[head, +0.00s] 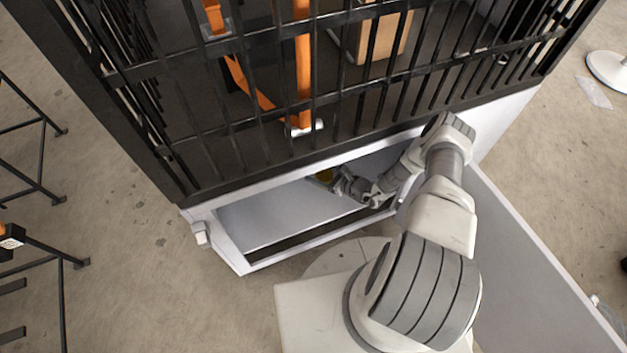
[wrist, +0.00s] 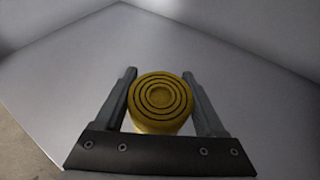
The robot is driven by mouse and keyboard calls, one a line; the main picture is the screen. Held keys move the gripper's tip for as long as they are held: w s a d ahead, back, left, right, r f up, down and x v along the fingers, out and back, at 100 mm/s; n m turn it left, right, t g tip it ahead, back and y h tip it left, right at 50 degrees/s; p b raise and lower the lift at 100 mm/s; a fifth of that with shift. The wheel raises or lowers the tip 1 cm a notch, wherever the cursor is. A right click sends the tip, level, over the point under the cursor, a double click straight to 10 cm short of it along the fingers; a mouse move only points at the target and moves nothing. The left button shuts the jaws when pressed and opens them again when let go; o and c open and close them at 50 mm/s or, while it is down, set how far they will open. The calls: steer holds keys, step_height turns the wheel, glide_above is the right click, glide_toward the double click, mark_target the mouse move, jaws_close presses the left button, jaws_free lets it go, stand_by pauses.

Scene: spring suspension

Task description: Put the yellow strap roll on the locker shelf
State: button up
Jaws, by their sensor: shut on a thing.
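The yellow strap roll (wrist: 160,97) shows end-on in the wrist view, with dark rings on its round face. My gripper (wrist: 160,88) is shut on it, one finger on each side. The locker shelf (head: 265,217) is a bare pale surface inside the locker. It also fills much of the wrist view (wrist: 60,85), below and around the roll. I cannot tell whether the roll touches the shelf.
A black barred cage (head: 230,120) stands on the locker and overhangs the opening. Inside it are an orange frame (head: 303,60) and a cardboard box (head: 384,35). The open locker door (head: 530,260) lies to the right of my arm. Black metal stands (head: 40,250) are at the left.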

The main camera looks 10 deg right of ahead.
step_height(320, 180, down, 5)
steer(key=shift+f+b, duration=0.1)
steer(key=shift+b, duration=1)
steer(key=o, duration=1.5)
steer(key=shift+f, duration=0.1)
steer(key=shift+r, duration=0.2)
